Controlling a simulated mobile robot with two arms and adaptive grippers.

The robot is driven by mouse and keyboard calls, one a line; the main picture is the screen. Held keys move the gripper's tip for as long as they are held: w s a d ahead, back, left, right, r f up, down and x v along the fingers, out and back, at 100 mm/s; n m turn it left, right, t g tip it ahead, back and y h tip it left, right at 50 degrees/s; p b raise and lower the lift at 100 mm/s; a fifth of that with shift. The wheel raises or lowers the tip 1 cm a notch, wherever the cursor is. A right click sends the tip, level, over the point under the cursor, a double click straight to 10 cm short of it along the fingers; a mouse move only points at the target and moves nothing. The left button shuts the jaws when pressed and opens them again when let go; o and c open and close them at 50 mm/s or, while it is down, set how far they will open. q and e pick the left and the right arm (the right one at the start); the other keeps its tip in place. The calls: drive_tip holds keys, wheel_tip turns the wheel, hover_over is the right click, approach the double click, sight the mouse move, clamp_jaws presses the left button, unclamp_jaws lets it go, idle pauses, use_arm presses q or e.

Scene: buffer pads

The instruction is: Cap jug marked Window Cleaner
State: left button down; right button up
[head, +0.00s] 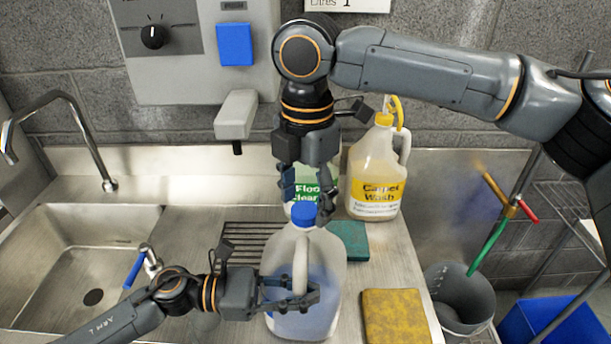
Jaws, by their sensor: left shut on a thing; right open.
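A translucent jug (328,268) with blue liquid stands upright at the counter's front; no label shows on its visible side. A blue cap (303,214) sits at its mouth; I cannot tell how tightly it is seated. My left gripper (308,296) is shut on the jug's handle, coming from the left. My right gripper (306,192) points down from above and is open, its fingertips just over the cap; I cannot tell if they touch it.
Behind stand a Floor Cleaner jug (308,175), partly hidden by my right gripper, and a Carpet Wash jug (375,168). A yellow sponge (396,317) and green pad (350,240) lie right. A sink (75,255) is left, a grey bucket (462,295) right.

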use_arm(q)
drive_tip(key=shift+f, duration=0.1)
use_arm(e)
drive_tip(key=shift+f, duration=0.55)
drive_tip(key=c, duration=1.2)
drive_tip(key=m, duration=0.3)
drive_tip(key=shift+m, duration=0.3)
drive_tip(key=m, duration=1.1)
drive_tip(key=o, duration=1.3)
